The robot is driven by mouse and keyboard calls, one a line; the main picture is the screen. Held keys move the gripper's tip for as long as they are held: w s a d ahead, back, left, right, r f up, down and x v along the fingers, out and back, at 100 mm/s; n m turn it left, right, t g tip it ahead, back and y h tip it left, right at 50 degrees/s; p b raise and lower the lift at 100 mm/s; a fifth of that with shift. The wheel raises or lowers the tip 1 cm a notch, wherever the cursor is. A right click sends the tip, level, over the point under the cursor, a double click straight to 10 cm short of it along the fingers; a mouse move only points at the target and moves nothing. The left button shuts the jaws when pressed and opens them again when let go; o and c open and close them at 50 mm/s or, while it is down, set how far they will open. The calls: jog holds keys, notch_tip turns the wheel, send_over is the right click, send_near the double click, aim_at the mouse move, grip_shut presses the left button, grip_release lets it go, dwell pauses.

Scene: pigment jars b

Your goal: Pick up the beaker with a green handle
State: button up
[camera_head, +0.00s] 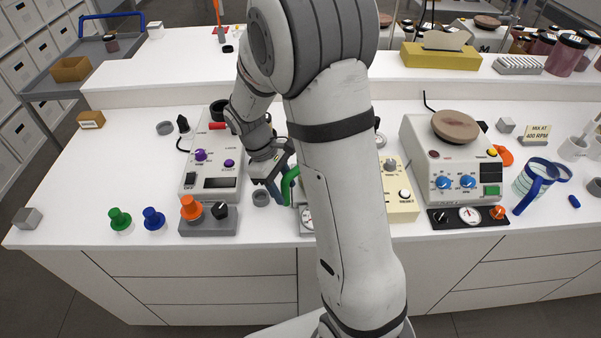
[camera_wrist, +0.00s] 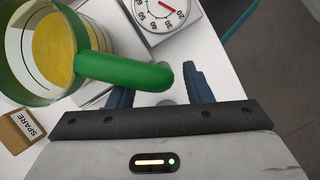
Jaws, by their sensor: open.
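The beaker (camera_wrist: 50,48) is at the upper left of the wrist view, with a green rim, yellow contents and a green handle (camera_wrist: 118,70). The handle reaches right, its rounded end over the gap between my fingertips. My gripper (camera_wrist: 160,92) is open, with one blue-grey finger on each side of the handle's end; I cannot tell whether either touches it. In the head view, the green handle (camera_head: 289,186) shows beside my gripper (camera_head: 274,188), and my arm hides most of the beaker.
A dial timer (camera_wrist: 163,10) stands close behind the handle, and a "SPARE" block (camera_wrist: 22,130) lies near the beaker. A device with a purple knob (camera_head: 209,165) is left of my gripper. A small grey cup (camera_head: 261,198) is just below it. A blue-handled beaker (camera_head: 535,178) stands far right.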

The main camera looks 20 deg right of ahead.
jog(key=shift+x, duration=0.85)
jog(key=shift+c, duration=0.2)
grip_shut()
